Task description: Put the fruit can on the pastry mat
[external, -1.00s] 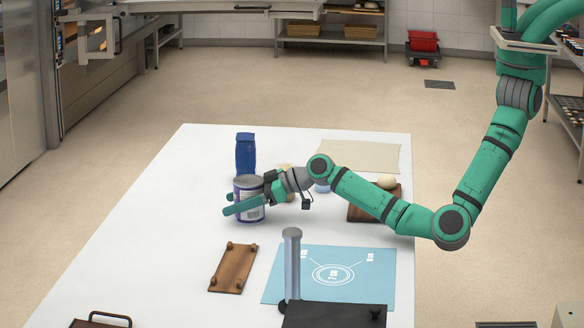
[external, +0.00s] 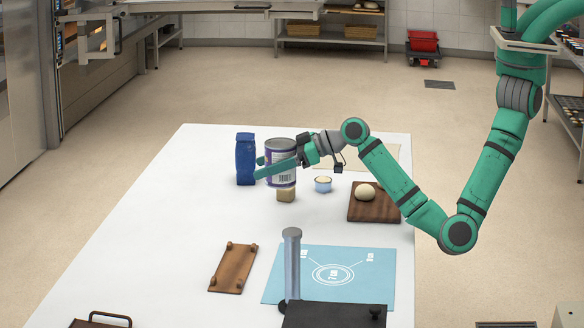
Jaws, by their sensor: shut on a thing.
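The fruit can (external: 281,150) is a grey-topped can with a purple and white label. It is upright and appears raised above the white table. My gripper (external: 261,168) is shut around its sides, with the green fingers reaching past it to the left. The pastry mat (external: 375,285) is light blue with white ring markings and lies flat at the front right of the table. The can is behind the mat and to its left, well apart from it.
A blue bag (external: 245,160) stands just left of the can. A tan block (external: 286,195), a small bowl (external: 323,185) and a dark board (external: 370,212) with dough stand nearby. A brown board (external: 233,267), a grey post (external: 292,265) and a black plate (external: 335,315) are near the mat.

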